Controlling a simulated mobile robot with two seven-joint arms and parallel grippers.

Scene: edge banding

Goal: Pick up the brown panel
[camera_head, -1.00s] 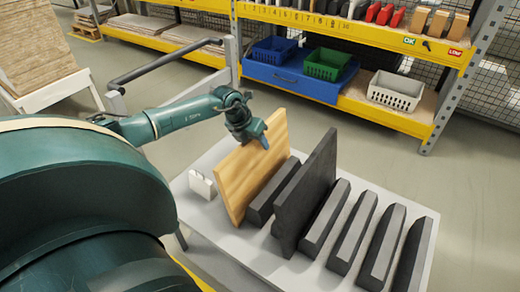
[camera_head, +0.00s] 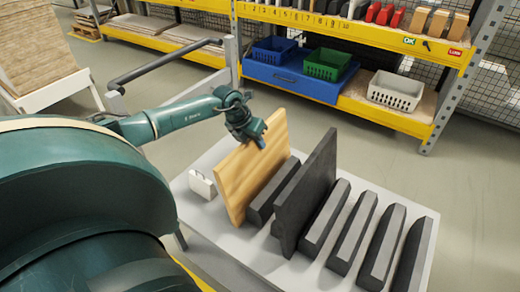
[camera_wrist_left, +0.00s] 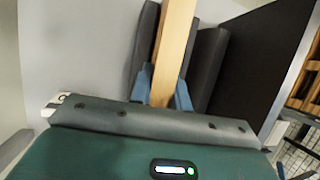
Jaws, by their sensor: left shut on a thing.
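The brown panel (camera_head: 250,170) stands upright on edge on the light grey table (camera_head: 225,240), beside a dark grey block. My left gripper (camera_head: 262,141) is at the panel's top edge. In the left wrist view the gripper's two blue fingers (camera_wrist_left: 162,88) lie on both sides of the brown panel (camera_wrist_left: 176,45), shut on it. The panel's lower edge is partly hidden in the head view, so I cannot tell whether it is clear of the table. My right gripper is not in view.
A black panel (camera_head: 308,190) stands upright to the right of the brown one. Several dark grey blocks (camera_head: 352,232) lie in a row further right. A small white object (camera_head: 202,185) stands left of the panel. A shelf with bins (camera_head: 325,64) is behind.

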